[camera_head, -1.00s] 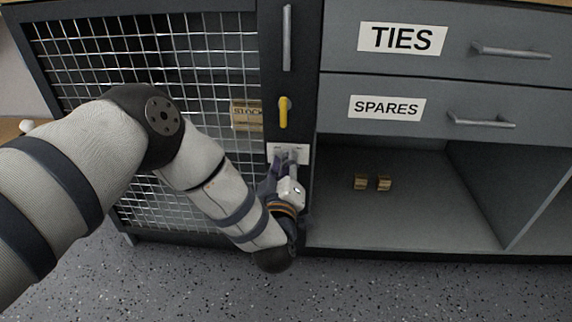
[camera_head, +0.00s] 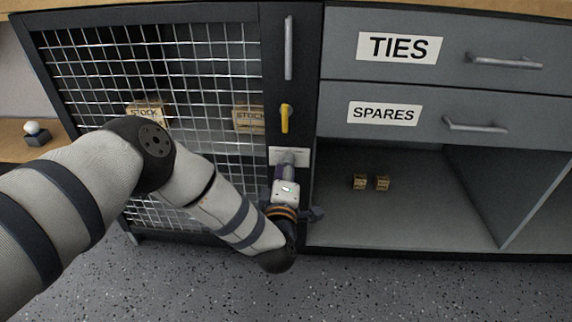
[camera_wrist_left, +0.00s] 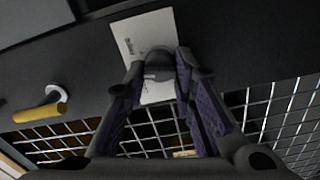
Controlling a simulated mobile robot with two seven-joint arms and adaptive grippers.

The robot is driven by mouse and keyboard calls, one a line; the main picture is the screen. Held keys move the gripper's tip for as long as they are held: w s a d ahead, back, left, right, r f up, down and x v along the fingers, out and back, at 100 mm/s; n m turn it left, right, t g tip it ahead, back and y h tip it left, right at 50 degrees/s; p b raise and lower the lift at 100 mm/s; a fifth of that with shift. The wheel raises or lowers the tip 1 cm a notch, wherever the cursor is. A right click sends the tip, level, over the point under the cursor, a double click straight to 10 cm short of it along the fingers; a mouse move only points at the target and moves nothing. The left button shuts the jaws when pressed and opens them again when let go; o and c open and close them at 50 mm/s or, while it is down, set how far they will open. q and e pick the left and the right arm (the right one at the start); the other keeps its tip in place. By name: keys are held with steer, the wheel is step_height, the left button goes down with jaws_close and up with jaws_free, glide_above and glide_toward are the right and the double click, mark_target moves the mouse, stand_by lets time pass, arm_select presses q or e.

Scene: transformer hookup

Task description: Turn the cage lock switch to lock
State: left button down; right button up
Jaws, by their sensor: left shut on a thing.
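The cage lock switch is a grey knob (camera_wrist_left: 160,62) on a white plate (camera_head: 302,155), set in the dark post beside the mesh cage door. In the left wrist view the plate (camera_wrist_left: 150,32) shows behind the knob, and its markings cannot be read. My left gripper (camera_head: 289,160) is at the plate, with its fingers shut on the knob from both sides. The fingers hide part of the knob in the head view, so its exact setting cannot be told. My right gripper is not in view.
A yellow handle (camera_head: 286,118) sits just above the plate, and a long grey door handle (camera_head: 289,48) above that. The mesh cage door (camera_head: 200,65) is on the left with stock boxes (camera_head: 249,119) behind it. An open shelf (camera_head: 420,215) with small blocks is on the right.

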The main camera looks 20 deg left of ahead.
arm_select(q)
steer(key=n, duration=1.1)
steer(key=shift+d+f, duration=0.1)
steer(key=shift+f, duration=0.05)
steer(key=shift+n, duration=0.4)
steer(key=c, duration=1.3)
jaws_free()
steer(key=shift+c, duration=0.2)
steer(key=v, duration=1.2)
